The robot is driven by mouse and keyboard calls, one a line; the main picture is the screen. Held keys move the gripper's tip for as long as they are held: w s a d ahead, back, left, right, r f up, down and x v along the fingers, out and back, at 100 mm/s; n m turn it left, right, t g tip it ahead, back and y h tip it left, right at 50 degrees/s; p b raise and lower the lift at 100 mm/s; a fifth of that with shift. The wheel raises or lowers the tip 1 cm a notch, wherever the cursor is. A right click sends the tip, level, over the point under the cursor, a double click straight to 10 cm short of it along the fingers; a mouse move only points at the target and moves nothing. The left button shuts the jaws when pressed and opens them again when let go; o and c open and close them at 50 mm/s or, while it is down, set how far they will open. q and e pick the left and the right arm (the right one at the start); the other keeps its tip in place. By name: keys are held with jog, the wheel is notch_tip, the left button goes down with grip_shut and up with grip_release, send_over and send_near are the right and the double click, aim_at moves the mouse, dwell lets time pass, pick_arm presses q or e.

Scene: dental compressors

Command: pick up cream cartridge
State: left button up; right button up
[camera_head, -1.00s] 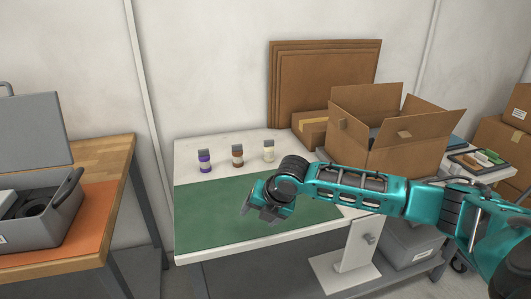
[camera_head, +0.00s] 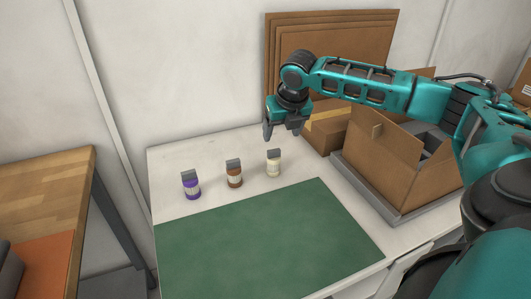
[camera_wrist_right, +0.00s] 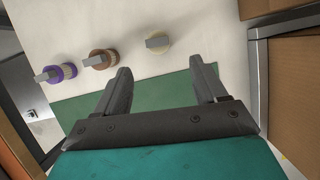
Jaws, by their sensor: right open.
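The cream cartridge (camera_head: 273,164) stands upright on the white table, the rightmost of three in a row, with a grey top. It also shows in the right wrist view (camera_wrist_right: 160,43), beyond the fingertips and roughly between them. My right gripper (camera_head: 283,132) is open and empty, above and a little behind the cartridge, not touching it. Its two fingers show apart in the wrist view (camera_wrist_right: 160,73). The brown cartridge (camera_head: 234,175) and the purple cartridge (camera_head: 191,187) stand to the left. My left gripper is out of view.
A green mat (camera_head: 265,240) covers the front of the table and is clear. An open cardboard box (camera_head: 385,160) and a smaller taped box (camera_head: 328,133) stand to the right. Flat cardboard sheets (camera_head: 375,40) lean on the wall behind.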

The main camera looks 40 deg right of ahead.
aim_at(274, 150)
jog(key=b+x, duration=0.1)
jog(key=x, duration=0.6)
jog(key=shift+w, duration=0.1)
jog(key=x, duration=0.3)
jog(key=b+x, duration=0.1)
jog(key=x, duration=0.1)
jog(key=shift+w+a+f, duration=0.1)
jog(key=shift+w+f, duration=0.25)
jog(key=shift+c, duration=0.4)
jog(key=shift+c, duration=0.7)
jog(key=c, duration=0.8)
jog(key=shift+r, duration=0.1)
jog(key=shift+c, duration=0.3)
